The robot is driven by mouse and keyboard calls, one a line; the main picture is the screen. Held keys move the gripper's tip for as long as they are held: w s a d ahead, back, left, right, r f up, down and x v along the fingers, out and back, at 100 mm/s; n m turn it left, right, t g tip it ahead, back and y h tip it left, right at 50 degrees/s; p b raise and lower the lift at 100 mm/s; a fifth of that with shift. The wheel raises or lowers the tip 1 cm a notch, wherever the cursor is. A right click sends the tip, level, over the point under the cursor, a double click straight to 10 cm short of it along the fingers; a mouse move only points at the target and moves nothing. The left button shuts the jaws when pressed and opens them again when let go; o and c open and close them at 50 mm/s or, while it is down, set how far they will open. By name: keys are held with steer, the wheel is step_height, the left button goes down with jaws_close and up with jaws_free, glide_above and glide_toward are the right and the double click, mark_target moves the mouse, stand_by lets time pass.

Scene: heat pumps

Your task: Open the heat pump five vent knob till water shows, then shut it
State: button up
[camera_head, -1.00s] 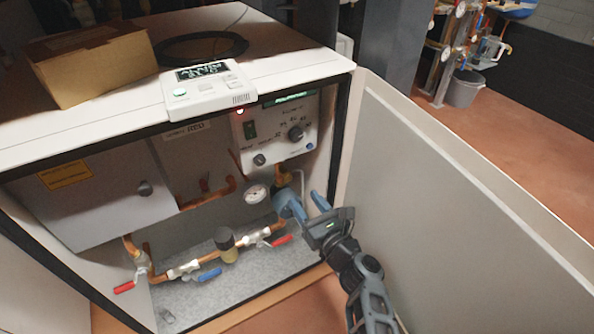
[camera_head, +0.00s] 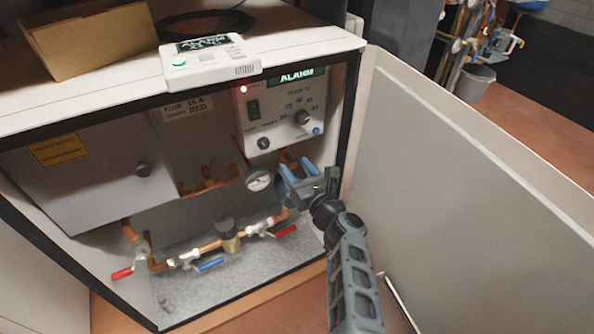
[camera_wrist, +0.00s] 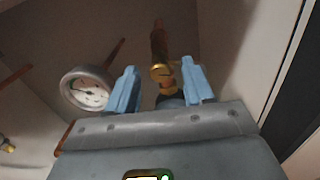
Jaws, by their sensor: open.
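The open heat pump cabinet shows a control panel (camera_head: 284,112) and copper pipework. My gripper (camera_head: 297,174) is inside the cabinet's right side, below the panel and right of the pressure gauge (camera_head: 259,180). In the wrist view my gripper (camera_wrist: 160,78) is open, its two blue fingers apart. A brass fitting (camera_wrist: 161,72) on a vertical copper pipe shows between the fingers. A dark rounded part below it is partly hidden by the gripper body. I cannot tell whether it is the vent knob, or whether the fingers touch anything. No water is visible.
The open door (camera_head: 460,190) stands close on my arm's right. Red-handled valves (camera_head: 285,231) and a blue-handled valve (camera_head: 210,265) sit low inside. A carton (camera_head: 88,40) and a controller (camera_head: 207,60) with a dark display lie on top. The panel's ALARM sign is lit.

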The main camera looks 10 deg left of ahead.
steer(key=shift+c, duration=0.4)
jaws_close()
steer(key=n+b, duration=0.1)
steer(key=n, duration=0.1)
steer(key=n+b, duration=0.2)
steer(key=shift+f+n, duration=0.2)
steer(key=shift+n, duration=0.1)
steer(key=n+b, duration=0.2)
steer(key=n, duration=0.3)
steer(key=shift+r+b, duration=0.1)
steer(key=shift+b, duration=0.2)
steer(key=n, duration=0.5)
steer(key=shift+n, duration=0.4)
steer(key=n, duration=0.5)
steer(key=shift+n, duration=0.4)
